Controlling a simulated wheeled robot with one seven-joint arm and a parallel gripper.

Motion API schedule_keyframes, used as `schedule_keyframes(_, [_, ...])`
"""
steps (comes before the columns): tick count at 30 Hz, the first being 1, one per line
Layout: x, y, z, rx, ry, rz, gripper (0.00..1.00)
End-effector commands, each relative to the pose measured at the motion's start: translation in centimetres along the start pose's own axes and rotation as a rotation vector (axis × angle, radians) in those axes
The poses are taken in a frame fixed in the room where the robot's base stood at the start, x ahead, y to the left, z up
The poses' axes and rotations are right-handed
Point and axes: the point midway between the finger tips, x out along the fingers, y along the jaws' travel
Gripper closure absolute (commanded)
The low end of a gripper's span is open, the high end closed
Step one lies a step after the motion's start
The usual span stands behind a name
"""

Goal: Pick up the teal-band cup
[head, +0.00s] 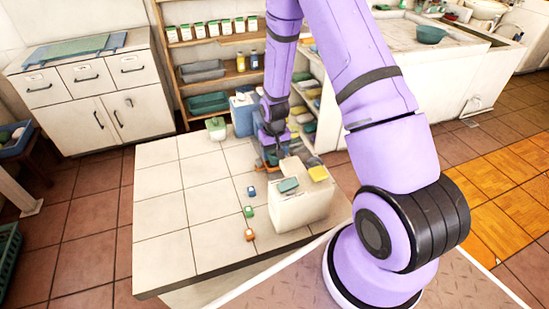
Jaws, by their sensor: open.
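Several small coloured items stand in a row on the white tiled counter (162,215): a blue one (251,191), a green one (248,211) and an orange one (249,234). They are too small for me to tell whether one is the teal-band cup; the green one is nearest in colour. My gripper (268,164) points down over the counter's far right part, beyond the row and behind a white box. It is open. Its fingertips are small and partly lost among the things around them, so I cannot tell what lies between them.
A blue container (241,115) and a green-and-white tub (216,127) stand at the counter's back edge. The counter's left half is clear. A shelf rack (205,87) stands behind.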

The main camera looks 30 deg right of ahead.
Motion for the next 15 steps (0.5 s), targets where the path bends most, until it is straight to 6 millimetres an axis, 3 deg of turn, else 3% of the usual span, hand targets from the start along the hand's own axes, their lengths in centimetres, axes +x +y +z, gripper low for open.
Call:
schedule_keyframes(8, [0.31,-0.02,0.0,0.0,0.0,0.0,0.33])
schedule_keyframes(13, [0.29,-0.02,0.0,0.0,0.0,0.0,0.7])
schedule_keyframes(15, [0.29,-0.02,-0.01,0.0,0.0,0.0,0.7])
